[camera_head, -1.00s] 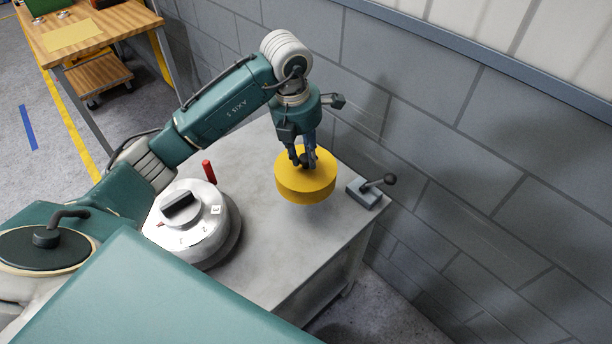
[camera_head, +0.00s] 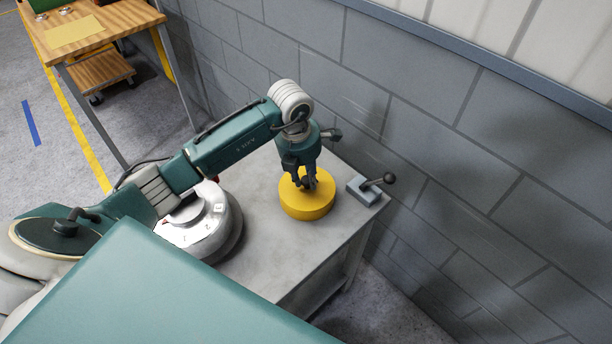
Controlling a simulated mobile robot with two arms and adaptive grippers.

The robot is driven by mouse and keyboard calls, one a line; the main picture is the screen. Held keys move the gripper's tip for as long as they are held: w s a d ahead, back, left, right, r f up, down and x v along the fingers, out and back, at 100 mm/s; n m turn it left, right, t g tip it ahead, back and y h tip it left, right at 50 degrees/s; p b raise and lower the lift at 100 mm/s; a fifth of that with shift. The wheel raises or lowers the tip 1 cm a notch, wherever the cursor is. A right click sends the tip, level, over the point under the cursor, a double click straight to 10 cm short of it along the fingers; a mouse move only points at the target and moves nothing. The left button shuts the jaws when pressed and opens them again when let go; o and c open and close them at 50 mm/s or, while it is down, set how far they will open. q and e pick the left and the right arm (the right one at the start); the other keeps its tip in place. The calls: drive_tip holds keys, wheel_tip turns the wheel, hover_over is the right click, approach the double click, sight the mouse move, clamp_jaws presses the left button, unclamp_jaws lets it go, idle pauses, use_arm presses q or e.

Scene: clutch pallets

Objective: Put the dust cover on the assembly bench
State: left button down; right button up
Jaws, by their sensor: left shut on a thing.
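The yellow round dust cover (camera_head: 306,206) is at the right end of the grey-topped bench (camera_head: 262,200). My left gripper (camera_head: 308,184) reaches down from above and is shut on the small dark knob at the middle of its top. The cover looks level and is at or just above the bench top; I cannot tell whether it touches. My right gripper is not in view.
A round silver-white machine (camera_head: 205,228) stands on the bench left of the cover, partly behind my arm. A small grey lever block (camera_head: 363,190) stands close right of the cover. A block wall (camera_head: 450,150) runs behind. A wooden table (camera_head: 110,22) with a yellow mat (camera_head: 75,34) is at upper left.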

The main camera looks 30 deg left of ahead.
sight(301, 191)
use_arm(q)
drive_tip(key=c, duration=1.4)
unclamp_jaws()
drive_tip(key=shift+f, duration=0.1)
drive_tip(key=shift+c, duration=0.2)
drive_tip(key=shift+r+p, duration=0.3)
drive_tip(key=shift+a+r+b, duration=0.1)
drive_tip(key=shift+r+b, duration=0.25)
wheel_tip(301, 191, up, 11)
drive_tip(key=s+b, duration=0.1)
drive_tip(key=b, duration=0.1)
drive_tip(key=shift+s+a+b, duration=0.25)
drive_tip(key=shift+s+b, duration=0.15)
drive_tip(key=shift+f, duration=0.1)
